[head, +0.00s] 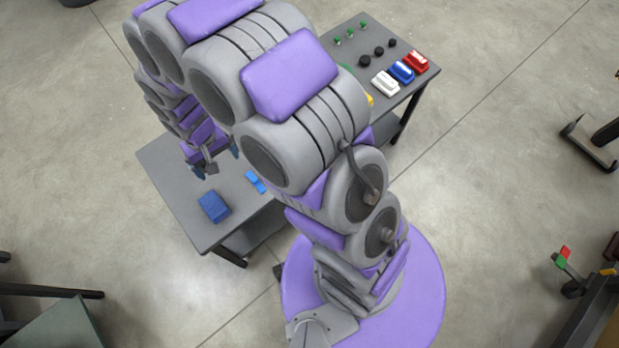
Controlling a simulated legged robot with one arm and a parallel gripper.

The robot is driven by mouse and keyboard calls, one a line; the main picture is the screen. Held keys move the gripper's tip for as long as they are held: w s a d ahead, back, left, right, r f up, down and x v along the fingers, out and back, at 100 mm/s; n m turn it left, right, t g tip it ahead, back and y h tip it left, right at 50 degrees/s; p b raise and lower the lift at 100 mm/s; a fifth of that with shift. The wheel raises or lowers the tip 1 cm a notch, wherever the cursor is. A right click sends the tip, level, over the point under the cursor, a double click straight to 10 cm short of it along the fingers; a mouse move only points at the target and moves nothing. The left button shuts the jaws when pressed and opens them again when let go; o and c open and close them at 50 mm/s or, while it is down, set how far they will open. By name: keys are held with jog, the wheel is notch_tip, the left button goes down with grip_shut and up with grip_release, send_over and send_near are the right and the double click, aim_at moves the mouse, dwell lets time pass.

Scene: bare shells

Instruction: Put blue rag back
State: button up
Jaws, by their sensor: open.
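A dark blue folded rag (213,207) lies flat on the near left end of the grey table (172,188). My gripper (215,161) points down above the table, a little beyond the rag in the picture. It is open, with its blue-tipped fingers apart and nothing seen between them. The gripper appears apart from the rag; its exact height above the table is hard to tell. A smaller bright blue piece (256,182) lies right of the rag, close to my arm. My arm hides the middle of the table.
At the table's far right end stand white (385,83), blue (402,72) and red (416,62) block-like items, with black knobs (378,51) and green pieces (350,33) behind them. A dark stand (592,140) is at right.

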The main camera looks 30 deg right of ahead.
jog(key=s+d+r+m, duration=0.1)
jog(key=s+d+r, duration=0.9)
jog(key=d+r, duration=0.3)
jog(key=s+d+r, duration=0.2)
jog(key=s+r, duration=0.1)
jog(key=s, duration=0.4)
jog(key=s+d+r+m+g, duration=0.1)
jog(key=s+r, duration=0.3)
jog(key=s, duration=0.4)
jog(key=shift+s+d, duration=0.2)
jog(key=shift+d, duration=0.55)
